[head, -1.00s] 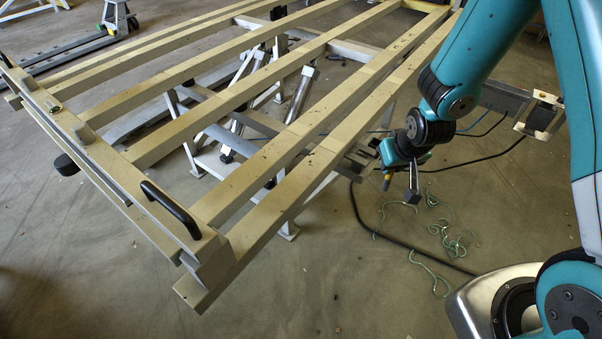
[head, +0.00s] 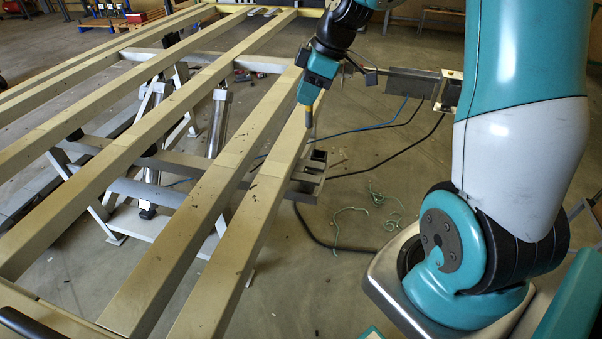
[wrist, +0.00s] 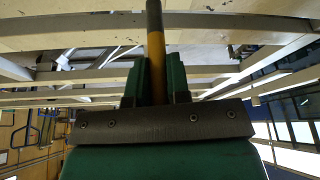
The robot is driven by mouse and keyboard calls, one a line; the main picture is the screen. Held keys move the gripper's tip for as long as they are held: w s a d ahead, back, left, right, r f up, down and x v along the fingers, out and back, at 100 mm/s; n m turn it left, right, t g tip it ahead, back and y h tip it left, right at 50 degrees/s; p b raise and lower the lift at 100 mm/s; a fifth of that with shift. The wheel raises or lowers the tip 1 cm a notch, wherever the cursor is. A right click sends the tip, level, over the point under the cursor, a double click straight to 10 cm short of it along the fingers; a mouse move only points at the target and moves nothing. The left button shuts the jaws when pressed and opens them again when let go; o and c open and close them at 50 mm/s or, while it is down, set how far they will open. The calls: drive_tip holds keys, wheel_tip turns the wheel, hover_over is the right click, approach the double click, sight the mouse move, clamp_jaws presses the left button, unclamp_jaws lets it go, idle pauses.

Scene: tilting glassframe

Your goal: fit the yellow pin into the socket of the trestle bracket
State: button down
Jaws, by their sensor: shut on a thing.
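My gripper (head: 314,97) is shut on the yellow pin (head: 310,117), which hangs down with its dark end lowest. In the wrist view the pin (wrist: 156,52) stands between the two green fingers of my gripper (wrist: 156,84), its yellow part nearest the fingers. A grey bracket (head: 305,187) with dark openings, seemingly the trestle bracket, sticks out at the right side of the frame's outer beam. In the head view it lies below the pin, with a clear gap. I cannot make out which opening is the socket.
The long pale beams (head: 218,160) of the tilted frame fill the left, over grey trestle legs (head: 85,205). Cables (head: 325,243) and green string (head: 350,210) lie on the floor. Open floor lies between the frame and my base.

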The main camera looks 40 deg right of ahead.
sight(301, 170)
wheel_tip(301, 170, down, 18)
drive_tip(key=shift+f+b, duration=0.15)
drive_tip(key=shift+b, duration=0.3)
drive_tip(key=shift+f, duration=0.1)
drive_tip(key=c, duration=1.5)
unclamp_jaws()
drive_tip(key=shift+f, duration=0.1)
drive_tip(key=shift+o, duration=0.7)
